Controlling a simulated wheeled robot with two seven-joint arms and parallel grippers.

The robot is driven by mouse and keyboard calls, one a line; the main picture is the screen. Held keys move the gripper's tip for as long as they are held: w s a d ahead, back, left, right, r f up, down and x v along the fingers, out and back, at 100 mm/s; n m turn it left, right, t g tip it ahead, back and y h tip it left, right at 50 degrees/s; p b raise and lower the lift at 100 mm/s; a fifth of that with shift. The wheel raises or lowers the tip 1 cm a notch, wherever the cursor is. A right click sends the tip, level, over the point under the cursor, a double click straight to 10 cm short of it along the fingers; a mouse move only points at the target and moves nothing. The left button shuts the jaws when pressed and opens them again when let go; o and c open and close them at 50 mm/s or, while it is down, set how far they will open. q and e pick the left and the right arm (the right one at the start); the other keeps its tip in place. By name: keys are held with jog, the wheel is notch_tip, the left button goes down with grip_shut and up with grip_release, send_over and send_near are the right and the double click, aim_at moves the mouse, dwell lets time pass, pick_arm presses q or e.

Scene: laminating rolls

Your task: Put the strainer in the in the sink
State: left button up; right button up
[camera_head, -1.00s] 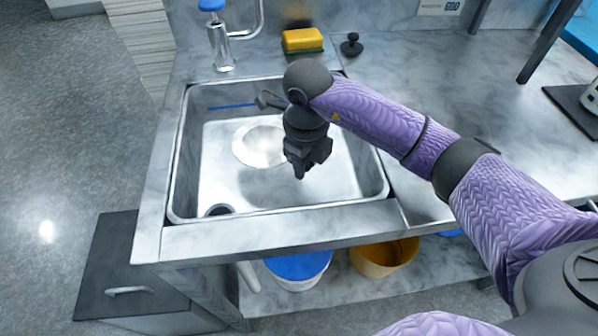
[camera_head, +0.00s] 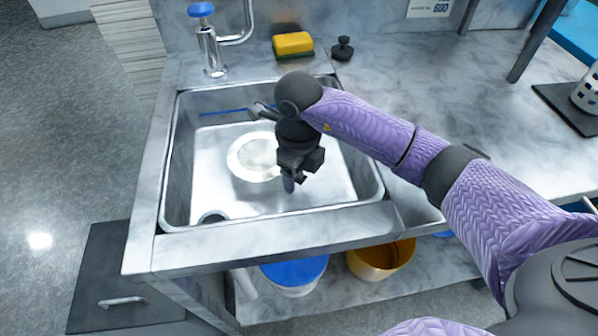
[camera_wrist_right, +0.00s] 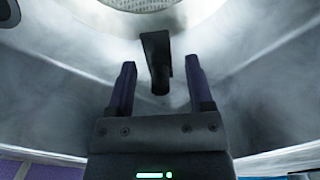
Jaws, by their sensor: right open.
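The strainer (camera_head: 254,157) lies in the metal sink (camera_head: 205,197) as a pale round shape with a bright rim. In the right wrist view its meshed bowl (camera_wrist_right: 130,4) is cut off by the top edge, and its dark handle (camera_wrist_right: 157,62) points toward my gripper. My right gripper (camera_head: 294,183) is over the sink, just right of the bowl, pointing down. In the right wrist view its fingers (camera_wrist_right: 161,88) stand apart, with the handle's end showing between them and a gap on each side. In the head view the gripper hides the handle. My left gripper is out of view.
A tap (camera_head: 212,50) with a blue top, a yellow sponge (camera_head: 293,44) and a black stopper (camera_head: 342,48) stand behind the sink. The counter (camera_head: 430,85) to the right is mostly clear.

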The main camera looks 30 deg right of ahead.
notch_tip(320, 180, up, 11)
jog(key=p, duration=0.3)
jog(key=shift+f+p, duration=0.1)
jog(key=shift+p, duration=0.3)
jog(key=shift+r, duration=0.25)
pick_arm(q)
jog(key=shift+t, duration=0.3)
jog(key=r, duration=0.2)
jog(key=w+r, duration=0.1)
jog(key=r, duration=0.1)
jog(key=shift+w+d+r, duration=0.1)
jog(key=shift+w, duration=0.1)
